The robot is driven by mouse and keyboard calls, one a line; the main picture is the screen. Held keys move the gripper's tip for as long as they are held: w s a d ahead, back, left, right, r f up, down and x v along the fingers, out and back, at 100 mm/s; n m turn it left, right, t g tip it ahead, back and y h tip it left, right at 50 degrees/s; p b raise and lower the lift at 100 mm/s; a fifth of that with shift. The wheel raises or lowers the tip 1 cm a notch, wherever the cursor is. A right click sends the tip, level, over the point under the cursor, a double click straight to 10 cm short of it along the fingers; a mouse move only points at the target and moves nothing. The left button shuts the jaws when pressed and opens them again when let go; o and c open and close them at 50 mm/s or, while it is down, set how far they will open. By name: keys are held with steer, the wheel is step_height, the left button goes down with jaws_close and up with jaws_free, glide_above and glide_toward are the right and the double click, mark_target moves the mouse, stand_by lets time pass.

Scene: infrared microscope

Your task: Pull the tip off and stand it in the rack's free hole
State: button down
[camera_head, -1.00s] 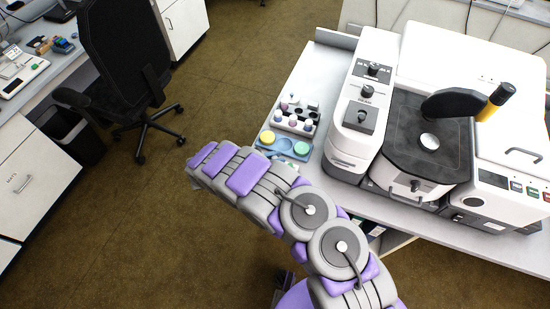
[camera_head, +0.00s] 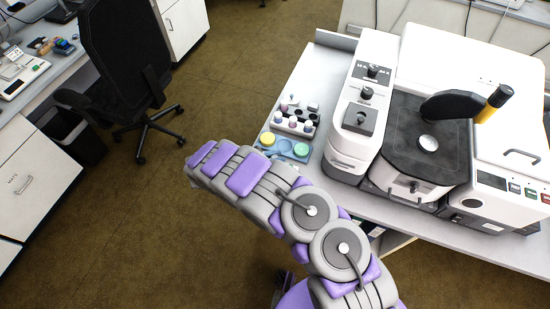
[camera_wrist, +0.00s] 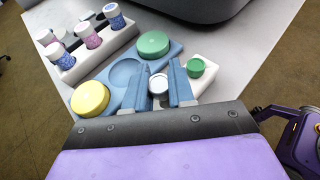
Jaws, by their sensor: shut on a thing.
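In the wrist view my gripper (camera_wrist: 160,88) has its two blue fingers on either side of a small round piece with a pale top and dark rim (camera_wrist: 158,84), and is shut on it. I take it for the tip, but its lower part is hidden. It is beside a white block (camera_wrist: 211,75) that carries a small green cap (camera_wrist: 195,67). A white rack (camera_wrist: 104,53) at upper left holds several upright pieces with speckled pink or blue sides and white tops. The rack also shows in the head view (camera_head: 294,128).
A blue tray (camera_wrist: 122,100) with a yellow disc (camera_wrist: 90,98), a green disc (camera_wrist: 153,44) and an empty round recess lies close to the fingers. A large white microscope (camera_head: 350,140) stands right of the rack. The bench edge is near my arm.

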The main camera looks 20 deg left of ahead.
mark_target(276, 156)
steer(key=shift+r+p, duration=0.95)
steer(key=shift+r, duration=1.3)
steer(key=shift+n+t+y, duration=0.7)
steer(key=shift+n+y, duration=0.1)
steer(key=shift+n, duration=0.1)
steer(key=w+d+r, duration=0.5)
steer(key=r, duration=0.3)
steer(key=w+d+r, duration=0.6)
steer(key=r, duration=0.2)
steer(key=w+d+r, duration=0.6)
steer(key=r, duration=0.2)
steer(key=shift+w, duration=0.15)
steer(key=s+d+r+n+t+y, duration=0.2)
steer(key=s+d+r+n+y, duration=0.2)
steer(key=d+r, duration=0.7)
steer(key=shift+s+d+r, duration=0.25)
steer(key=shift+s+d, duration=1)
steer(key=shift+s, duration=0.05)
